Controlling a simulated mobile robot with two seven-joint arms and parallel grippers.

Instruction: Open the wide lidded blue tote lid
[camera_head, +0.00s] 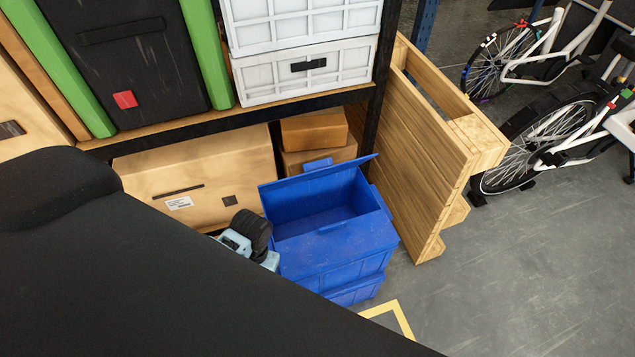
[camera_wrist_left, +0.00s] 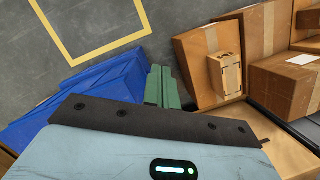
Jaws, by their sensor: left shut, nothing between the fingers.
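The wide blue tote (camera_head: 335,255) stands on the floor in front of the shelf, on top of what looks like another blue tote. Its top is open and part of its empty-looking inside shows. The lid (camera_head: 318,185) stands raised along the back edge. My left gripper's light blue and black wrist (camera_head: 250,238) is at the tote's left side; its fingers are hidden in the head view. In the left wrist view the green fingers (camera_wrist_left: 162,88) are together and empty, beside the blue tote (camera_wrist_left: 88,92); I cannot tell whether they touch it. My right gripper is not in view.
A wooden pallet (camera_head: 425,150) leans upright close to the tote's right. Cardboard boxes (camera_head: 205,175) sit behind and left under the shelf (camera_head: 225,120). White crates (camera_head: 300,70) are above. Bikes (camera_head: 550,130) stand at the right. The floor at front right is clear, with yellow tape (camera_head: 395,312).

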